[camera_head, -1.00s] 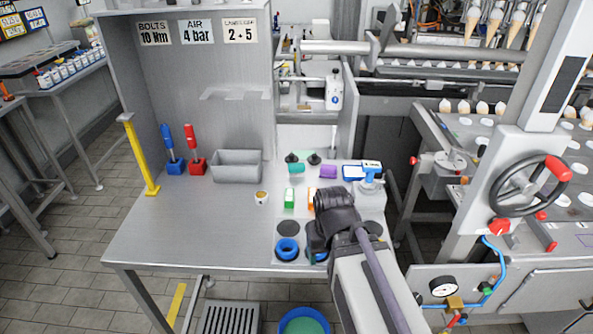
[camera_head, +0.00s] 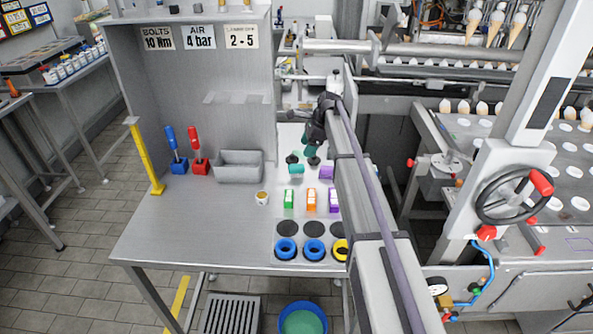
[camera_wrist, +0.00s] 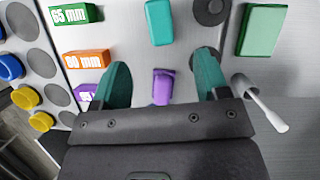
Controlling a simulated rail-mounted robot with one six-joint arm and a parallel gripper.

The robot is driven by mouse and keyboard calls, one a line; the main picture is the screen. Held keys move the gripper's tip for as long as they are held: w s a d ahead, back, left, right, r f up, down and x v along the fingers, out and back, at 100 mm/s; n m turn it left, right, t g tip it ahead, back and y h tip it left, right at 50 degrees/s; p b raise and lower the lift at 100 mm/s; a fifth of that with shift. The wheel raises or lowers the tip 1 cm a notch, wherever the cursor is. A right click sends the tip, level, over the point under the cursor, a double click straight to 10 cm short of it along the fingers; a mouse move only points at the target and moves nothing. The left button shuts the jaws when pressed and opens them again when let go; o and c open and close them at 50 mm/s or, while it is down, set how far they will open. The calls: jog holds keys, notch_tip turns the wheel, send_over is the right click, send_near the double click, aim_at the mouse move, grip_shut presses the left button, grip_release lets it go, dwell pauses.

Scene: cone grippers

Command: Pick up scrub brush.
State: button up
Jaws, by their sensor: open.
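My gripper (camera_head: 309,148) is open and empty over the back of the table, its two teal fingers spread in the wrist view (camera_wrist: 162,72). A purple piece (camera_wrist: 163,88) shows between the fingers, below them. A teal piece (camera_wrist: 160,22) lies beyond it. A green block with a paler top (camera_wrist: 263,30) lies at the upper right. A white-handled tool (camera_wrist: 265,105) with a grey round end lies to the right of the right finger. None of these is clearly recognisable as the scrub brush; the white-handled tool is a possible match.
Green (camera_head: 289,199), orange (camera_head: 311,199) and purple (camera_head: 333,201) boxes stand in front of the gripper. Blue and yellow rings (camera_head: 285,249) lie at the front edge. The table's left front is bare.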

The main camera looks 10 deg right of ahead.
aim_at(298, 166)
jog(key=b+x, duration=0.6)
jog(key=x, duration=0.1)
jog(key=b+x, duration=0.4)
jog(key=shift+d+f, duration=0.15)
jog(key=shift+d, duration=0.1)
jog(key=shift+a, duration=0.15)
jog(key=shift+r, duration=0.2)
jog(key=c, duration=1)
jog(key=shift+r, duration=0.1)
